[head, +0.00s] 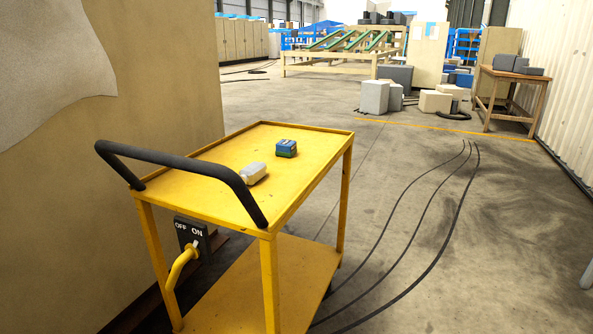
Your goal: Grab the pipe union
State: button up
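A yellow cart (215,165) with a black handle stands in front of me, left of the middle. On its top tray lies a small light-grey object (253,173), close to the black handle; it may be the pipe union, but it is too small to be sure. A small blue and green block-like object (286,148) sits on the same tray, farther back and to the right, apart from the grey one. My gripper is not in view.
A tan wall or cabinet (110,180) stands close behind the cart on the left, with an OFF/ON switch (191,238) low down. Dark cables (425,215) run along the floor to the right. Open floor (500,240) lies on the right; boxes (375,96) and a wooden table (508,82) stand farther back.

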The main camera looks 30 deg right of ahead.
aim_at(256, 170)
jog(key=z, duration=0.65)
jog(key=i+l+z, duration=0.1)
jog(key=l+z, duration=0.15)
jog(key=i+l+z, duration=0.15)
jog(key=l+z, duration=0.15)
jog(key=i+j, duration=0.1)
jog(key=j, duration=0.25)
jog(key=i+j, duration=0.1)
jog(key=j, duration=0.25)
